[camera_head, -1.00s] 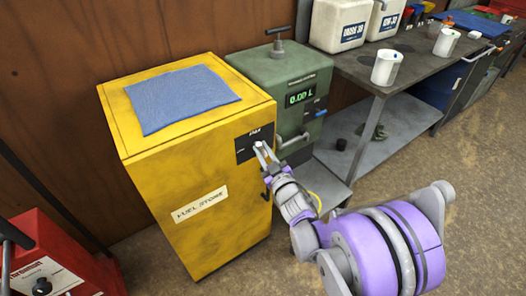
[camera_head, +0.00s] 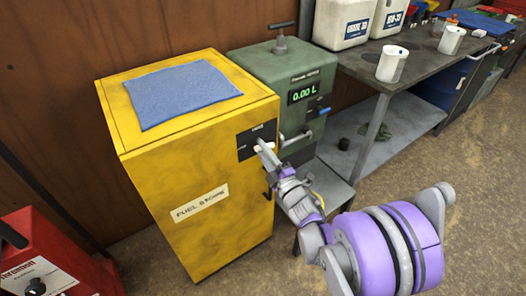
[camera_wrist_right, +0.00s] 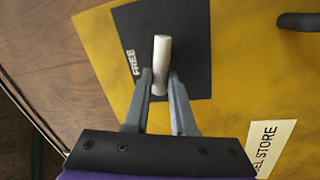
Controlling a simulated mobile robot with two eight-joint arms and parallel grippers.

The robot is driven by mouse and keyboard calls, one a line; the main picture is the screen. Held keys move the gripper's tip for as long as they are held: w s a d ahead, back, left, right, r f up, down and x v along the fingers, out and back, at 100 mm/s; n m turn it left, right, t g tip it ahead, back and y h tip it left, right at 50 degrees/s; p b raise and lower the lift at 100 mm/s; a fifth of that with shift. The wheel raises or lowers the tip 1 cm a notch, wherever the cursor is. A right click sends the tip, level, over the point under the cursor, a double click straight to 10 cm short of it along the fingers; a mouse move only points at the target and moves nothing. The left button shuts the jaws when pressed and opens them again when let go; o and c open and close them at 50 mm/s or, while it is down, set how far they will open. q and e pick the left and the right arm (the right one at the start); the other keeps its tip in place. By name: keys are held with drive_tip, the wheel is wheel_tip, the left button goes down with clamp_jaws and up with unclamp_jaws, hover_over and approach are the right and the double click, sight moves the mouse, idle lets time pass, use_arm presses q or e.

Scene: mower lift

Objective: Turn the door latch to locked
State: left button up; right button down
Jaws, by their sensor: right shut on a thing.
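The door latch is a short pale lever (camera_head: 265,146) on a dark plate (camera_head: 247,146) on the front of the yellow fuel store cabinet (camera_head: 190,170). In the right wrist view the lever (camera_wrist_right: 162,52) stands out over the dark plate (camera_wrist_right: 190,35), beside the word FREE. My right gripper (camera_head: 261,149) is at the latch, shut on the lever. Its two fingers (camera_wrist_right: 161,88) lie on either side of the lever's lower end. The gripper partly hides the latch in the head view. My left gripper is not in view.
A blue cloth (camera_head: 182,93) lies on the cabinet top. A black door handle (camera_head: 268,190) is below the plate. A green dispenser (camera_head: 270,65) reading 0.00 L stands right beside the cabinet. A red machine (camera_head: 50,260) is at the lower left. A workbench (camera_head: 420,65) holds jugs and cups.

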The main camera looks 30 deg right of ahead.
drive_tip(key=shift+d+f+n+y, duration=0.15)
drive_tip(key=shift+n+y, duration=0.35)
drive_tip(key=shift+n, duration=1.7)
drive_tip(key=c, duration=0.8)
unclamp_jaws()
drive_tip(key=shift+o, duration=0.2)
drive_tip(key=shift+f, duration=0.1)
drive_tip(key=v, duration=1)
drive_tip(key=shift+s, duration=0.35)
